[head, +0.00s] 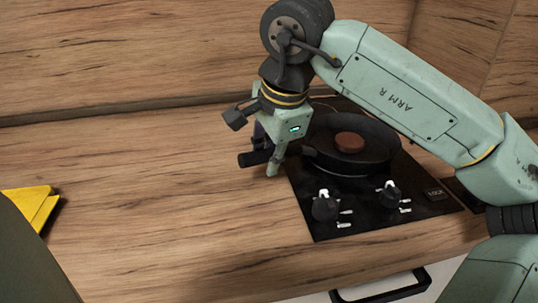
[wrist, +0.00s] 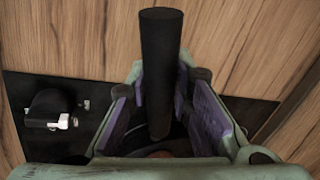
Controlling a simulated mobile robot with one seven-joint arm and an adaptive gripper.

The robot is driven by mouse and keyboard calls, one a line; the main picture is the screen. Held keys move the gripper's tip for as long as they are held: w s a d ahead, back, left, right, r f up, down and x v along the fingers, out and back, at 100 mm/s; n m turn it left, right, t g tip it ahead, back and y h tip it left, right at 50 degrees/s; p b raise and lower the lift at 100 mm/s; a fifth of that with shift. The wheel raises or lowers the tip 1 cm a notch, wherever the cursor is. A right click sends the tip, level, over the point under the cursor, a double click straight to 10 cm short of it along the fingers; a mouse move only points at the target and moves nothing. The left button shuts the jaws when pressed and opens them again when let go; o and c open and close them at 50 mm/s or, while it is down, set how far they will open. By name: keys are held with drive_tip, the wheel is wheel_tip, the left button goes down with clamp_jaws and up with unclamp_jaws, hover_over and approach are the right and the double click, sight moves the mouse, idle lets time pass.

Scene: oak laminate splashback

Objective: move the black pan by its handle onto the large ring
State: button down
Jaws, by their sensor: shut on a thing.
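The black pan (head: 382,163) is over the black hob (head: 330,228), with a round brown piece (head: 350,142) inside it. Its handle (head: 252,158) points left, past the hob's edge and over the wooden counter. My gripper (head: 270,162) is shut on the handle; in the wrist view the handle (wrist: 161,60) runs between the purple-lined fingers. I cannot tell whether the pan's base touches the hob. The large ring is not clearly visible, and the pan and my arm cover much of the hob's back part.
Two black knobs stand at the hob's front, left (head: 325,206) and right (head: 390,195), near a LOCK key (head: 437,195). A yellow item (head: 30,206) lies at the far left. A dark handle (head: 385,293) is below the counter's front edge. The counter left of the hob is clear.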

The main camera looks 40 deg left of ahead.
drive_tip(key=c, duration=1.4)
unclamp_jaws()
drive_tip(key=shift+o, duration=0.2)
drive_tip(key=shift+s, duration=0.2)
drive_tip(key=shift+s+a+b, duration=0.1)
drive_tip(key=shift+s+a, duration=0.3)
drive_tip(key=shift+s, duration=0.65)
drive_tip(key=shift+s+a+b, duration=0.1)
drive_tip(key=shift+s+a, duration=0.3)
drive_tip(key=shift+s, duration=0.65)
drive_tip(key=shift+s+a+b, duration=0.1)
drive_tip(key=shift+s+a, duration=0.3)
drive_tip(key=shift+s, duration=0.65)
wheel_tip(320, 180, up, 7)
drive_tip(key=p, duration=0.5)
drive_tip(key=shift+p, duration=0.3)
